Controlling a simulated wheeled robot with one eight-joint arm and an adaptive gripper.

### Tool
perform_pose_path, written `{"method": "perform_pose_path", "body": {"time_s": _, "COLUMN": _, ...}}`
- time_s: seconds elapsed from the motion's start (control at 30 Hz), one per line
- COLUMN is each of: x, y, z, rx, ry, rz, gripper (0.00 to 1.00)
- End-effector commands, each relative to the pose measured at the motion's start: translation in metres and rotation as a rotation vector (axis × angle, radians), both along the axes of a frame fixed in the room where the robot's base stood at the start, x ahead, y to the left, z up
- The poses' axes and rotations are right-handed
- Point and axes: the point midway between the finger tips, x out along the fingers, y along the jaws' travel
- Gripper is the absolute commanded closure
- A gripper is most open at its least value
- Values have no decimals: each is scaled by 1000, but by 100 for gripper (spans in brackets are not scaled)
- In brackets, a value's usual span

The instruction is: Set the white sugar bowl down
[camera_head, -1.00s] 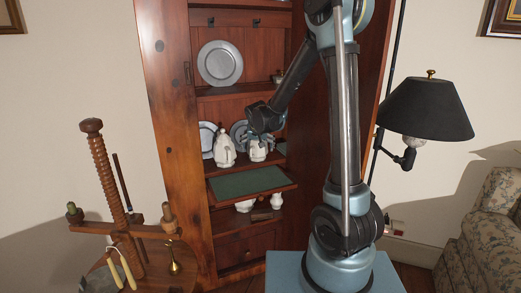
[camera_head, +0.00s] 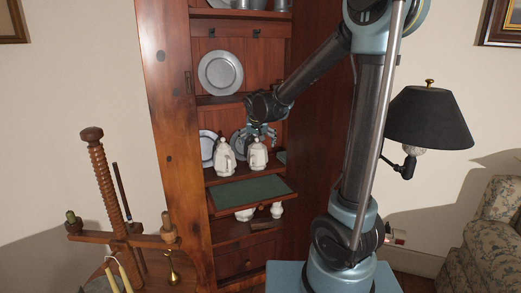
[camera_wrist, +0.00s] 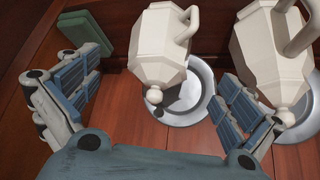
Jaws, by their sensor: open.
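The white sugar bowl (camera_head: 257,157), which I take to be the lidded vessel under my gripper, stands upright on the cupboard shelf. A similar white vessel (camera_head: 225,160) stands just left of it. My gripper (camera_head: 262,137) is open and empty at the top of the right vessel. In the wrist view, the sugar bowl (camera_wrist: 153,48) shows between the spread fingers of my gripper (camera_wrist: 155,72), with its knob and side handle visible. No finger is seen closed on it. The other vessel (camera_wrist: 272,50) is partly behind the right finger.
Pewter plates (camera_head: 220,73) lean on the shelves. A green block (camera_wrist: 93,30) is beside the left finger in the wrist view. A green-topped pull-out board (camera_head: 248,190) lies below, clear. The cupboard side (camera_head: 172,130) is at left, a black lamp (camera_head: 430,118) at right.

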Motion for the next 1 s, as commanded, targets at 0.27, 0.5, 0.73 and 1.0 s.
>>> {"method": "perform_pose_path", "body": {"time_s": 0.27, "x": -8, "y": 0, "z": 12, "rx": -1, "ry": 0, "rz": 1, "gripper": 0}}
{"method": "perform_pose_path", "body": {"time_s": 0.5, "x": -8, "y": 0, "z": 13, "rx": 0, "ry": 0, "rz": 0, "gripper": 0}}
{"method": "perform_pose_path", "body": {"time_s": 0.73, "x": -15, "y": -11, "z": 14, "rx": -2, "ry": 11, "rz": -2, "gripper": 0}}
{"method": "perform_pose_path", "body": {"time_s": 1.0, "x": -68, "y": -71, "z": 13, "rx": -6, "ry": 90, "rz": 2, "gripper": 0}}
